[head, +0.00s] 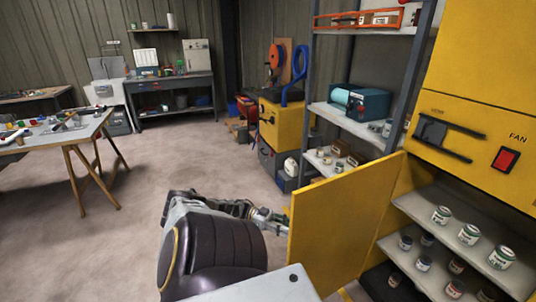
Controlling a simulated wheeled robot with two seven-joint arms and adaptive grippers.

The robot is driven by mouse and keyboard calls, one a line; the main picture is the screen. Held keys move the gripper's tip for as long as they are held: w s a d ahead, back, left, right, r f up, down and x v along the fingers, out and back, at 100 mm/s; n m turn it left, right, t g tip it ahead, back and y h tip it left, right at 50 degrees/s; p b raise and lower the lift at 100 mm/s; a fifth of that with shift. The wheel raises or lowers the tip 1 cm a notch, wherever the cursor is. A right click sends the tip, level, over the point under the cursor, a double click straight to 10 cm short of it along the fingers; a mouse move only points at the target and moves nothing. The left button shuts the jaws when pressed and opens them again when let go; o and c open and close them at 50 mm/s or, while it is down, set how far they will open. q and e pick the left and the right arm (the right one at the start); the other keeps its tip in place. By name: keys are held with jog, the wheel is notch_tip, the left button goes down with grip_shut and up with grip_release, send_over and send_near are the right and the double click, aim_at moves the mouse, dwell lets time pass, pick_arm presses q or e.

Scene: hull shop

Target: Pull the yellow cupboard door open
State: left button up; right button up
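The yellow cupboard door (340,222) stands swung well out from the yellow cupboard (485,85), which fills the right side. Inside, several paint tins show on the cupboard shelves (408,203). My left gripper (276,221) is low in the middle, at the door's free left edge. I cannot tell whether it touches the door, and its fingers are too small and partly hidden to show whether they are open. The door's handle does not show. My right gripper is not in view.
A grey shelf rack (350,122) with a teal machine stands behind the door. A wooden-legged table (65,135) with small items is at the left, and a workbench (175,80) at the back. The floor between (170,165) is clear.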

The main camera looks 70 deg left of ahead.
pick_arm(q)
jog(key=v, duration=0.9)
dwell(0.5)
jog(key=shift+s+a, duration=0.1)
jog(key=shift+s, duration=0.05)
dwell(0.4)
dwell(0.4)
